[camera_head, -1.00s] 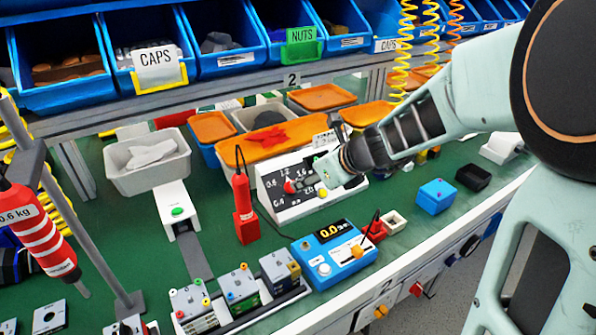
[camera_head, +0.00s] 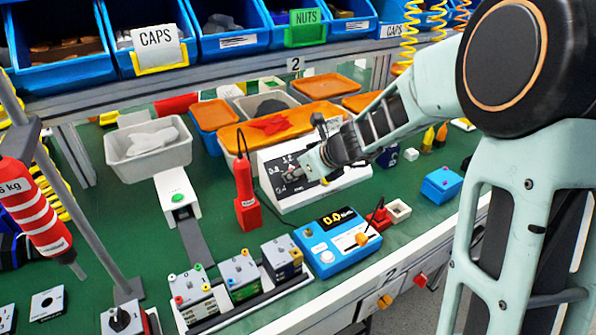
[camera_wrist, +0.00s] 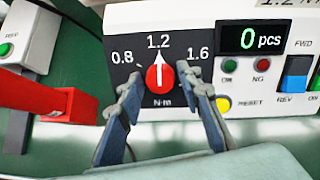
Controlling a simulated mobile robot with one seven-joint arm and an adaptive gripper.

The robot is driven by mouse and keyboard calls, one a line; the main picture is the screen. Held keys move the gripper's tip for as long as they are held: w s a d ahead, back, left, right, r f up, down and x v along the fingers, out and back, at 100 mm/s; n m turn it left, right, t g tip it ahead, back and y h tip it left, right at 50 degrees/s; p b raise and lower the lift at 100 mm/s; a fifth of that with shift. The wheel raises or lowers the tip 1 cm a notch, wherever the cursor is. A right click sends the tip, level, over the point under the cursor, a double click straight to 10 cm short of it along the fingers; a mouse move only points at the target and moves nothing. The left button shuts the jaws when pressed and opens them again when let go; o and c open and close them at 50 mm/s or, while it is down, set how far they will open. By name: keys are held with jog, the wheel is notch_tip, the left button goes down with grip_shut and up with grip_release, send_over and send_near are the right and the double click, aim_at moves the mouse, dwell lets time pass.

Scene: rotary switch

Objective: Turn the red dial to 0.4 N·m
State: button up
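The red dial (camera_wrist: 159,80) sits on a black scale panel on the white control box (camera_wrist: 200,22). Its white pointer stands upright at the 1.2 mark in the wrist view; 0.8 and 1.6 also show, and the 0.4 mark is not visible there. My gripper (camera_wrist: 163,84) is open, with one finger on each side of the dial and a visible gap to it on both sides. In the head view my gripper (camera_head: 312,166) is at the front panel of the white box (camera_head: 345,184) and partly covers the dial.
Right of the dial are a green counter display (camera_wrist: 262,38), small lamps, a yellow button (camera_wrist: 223,104) and a blue switch (camera_wrist: 295,75). A red screwdriver (camera_head: 245,195) stands just left of the box. A blue torque meter (camera_head: 336,242) sits in front.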

jog(key=c, duration=0.8)
jog(key=shift+o, duration=0.2)
